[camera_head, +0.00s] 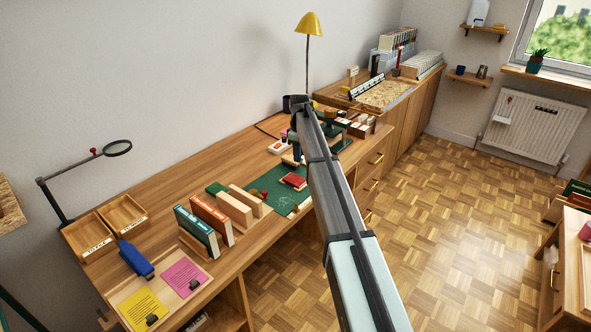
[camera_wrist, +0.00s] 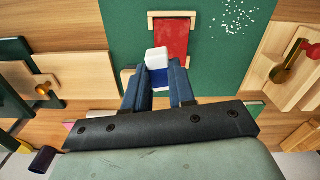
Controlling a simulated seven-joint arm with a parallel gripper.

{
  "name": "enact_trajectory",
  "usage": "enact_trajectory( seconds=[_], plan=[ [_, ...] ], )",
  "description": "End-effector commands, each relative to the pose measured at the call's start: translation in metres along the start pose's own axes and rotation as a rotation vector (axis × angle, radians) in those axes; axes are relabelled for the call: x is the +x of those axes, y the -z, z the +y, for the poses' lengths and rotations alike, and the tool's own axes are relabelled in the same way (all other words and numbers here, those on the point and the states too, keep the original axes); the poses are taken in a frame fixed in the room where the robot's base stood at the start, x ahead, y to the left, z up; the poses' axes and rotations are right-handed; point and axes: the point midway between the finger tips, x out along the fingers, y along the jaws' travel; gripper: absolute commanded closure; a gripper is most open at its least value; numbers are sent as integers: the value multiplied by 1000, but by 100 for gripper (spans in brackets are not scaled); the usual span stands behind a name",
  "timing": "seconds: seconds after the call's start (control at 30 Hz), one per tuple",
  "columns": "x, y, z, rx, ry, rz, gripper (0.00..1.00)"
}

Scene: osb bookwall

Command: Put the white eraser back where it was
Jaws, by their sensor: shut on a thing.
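The white eraser (camera_wrist: 157,55) with a blue band is between the blue fingers of my gripper (camera_wrist: 159,84) in the wrist view. The gripper is shut on it and holds it over the green mat (camera_wrist: 115,25), near a red book (camera_wrist: 171,38) in a wooden cradle. In the head view my gripper (camera_head: 297,150) is beyond the red book (camera_head: 294,181), by the far end of the green mat (camera_head: 262,184). The eraser cannot be made out clearly there. I cannot tell how high it is above the mat.
White crumbs (camera_wrist: 232,18) lie on the mat. A wooden press-like piece with a brass and red handle (camera_wrist: 290,68) stands at the right in the wrist view.

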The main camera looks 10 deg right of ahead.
Motion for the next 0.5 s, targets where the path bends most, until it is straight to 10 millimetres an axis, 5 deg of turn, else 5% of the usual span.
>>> enact_trajectory(
  seconds=[0.17, 0.5],
  plan=[
    [0, 16, -12, -21, 0, 0, 100],
    [-3, 89, -80, -129, -3, 2, 100]
  ],
)
